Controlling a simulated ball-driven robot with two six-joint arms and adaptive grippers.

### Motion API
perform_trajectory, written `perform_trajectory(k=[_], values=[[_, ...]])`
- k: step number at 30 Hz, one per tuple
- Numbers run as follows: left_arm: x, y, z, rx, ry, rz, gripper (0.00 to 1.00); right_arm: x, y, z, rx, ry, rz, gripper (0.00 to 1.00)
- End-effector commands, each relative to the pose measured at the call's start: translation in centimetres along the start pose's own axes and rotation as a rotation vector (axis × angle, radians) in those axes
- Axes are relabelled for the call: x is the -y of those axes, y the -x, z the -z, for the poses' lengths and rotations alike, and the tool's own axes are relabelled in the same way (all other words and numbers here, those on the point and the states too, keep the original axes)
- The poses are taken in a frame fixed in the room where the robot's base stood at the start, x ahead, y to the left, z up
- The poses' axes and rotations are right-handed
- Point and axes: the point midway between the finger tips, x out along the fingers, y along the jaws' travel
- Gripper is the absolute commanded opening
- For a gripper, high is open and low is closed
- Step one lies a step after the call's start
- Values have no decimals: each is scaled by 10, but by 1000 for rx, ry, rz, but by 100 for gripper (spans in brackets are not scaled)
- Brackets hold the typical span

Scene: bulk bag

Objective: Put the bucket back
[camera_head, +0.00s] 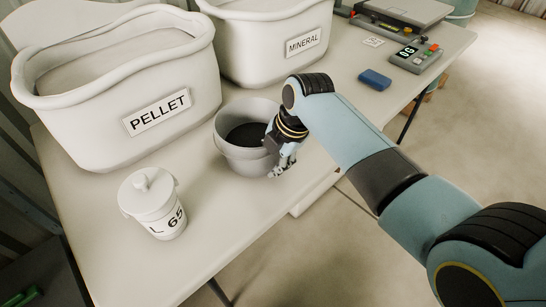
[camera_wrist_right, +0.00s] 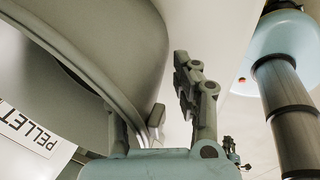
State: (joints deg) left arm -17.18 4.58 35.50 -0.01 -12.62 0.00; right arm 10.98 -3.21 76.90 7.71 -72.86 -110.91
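The grey round bucket (camera_head: 230,158) stands upright on the white table, with a dark inside whose contents I cannot make out. My right gripper (camera_head: 281,165) is at the bucket's right side, pointing down. In the right wrist view the bucket (camera_wrist_right: 125,45) fills the upper left. There my right gripper (camera_wrist_right: 155,110) has one finger passing behind the rim and the other outside the wall, with a visible gap between that outer finger and the bucket. The fingers are apart. My left gripper is not in view.
A large white PELLET bin (camera_head: 95,135) and a MINERAL bin (camera_head: 270,65) stand behind the bucket. A lidded white canister (camera_head: 150,205) is at front left. A blue block (camera_head: 374,79) and scale readout (camera_head: 413,58) lie to the right. The table's front edge is close.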

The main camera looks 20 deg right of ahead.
Motion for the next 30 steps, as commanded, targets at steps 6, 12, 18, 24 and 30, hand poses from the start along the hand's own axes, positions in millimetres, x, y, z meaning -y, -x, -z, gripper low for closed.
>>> perform_trajectory(k=[6,12,18,24,30], values=[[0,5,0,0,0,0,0,-1,21,0,1,0,-2,29],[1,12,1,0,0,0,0,-1,66,0,3,1,-4,29],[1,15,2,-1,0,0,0,-1,104,0,1,1,-2,29],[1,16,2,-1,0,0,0,0,120,0,0,0,0,29],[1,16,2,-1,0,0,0,0,121,0,-1,0,1,29]])
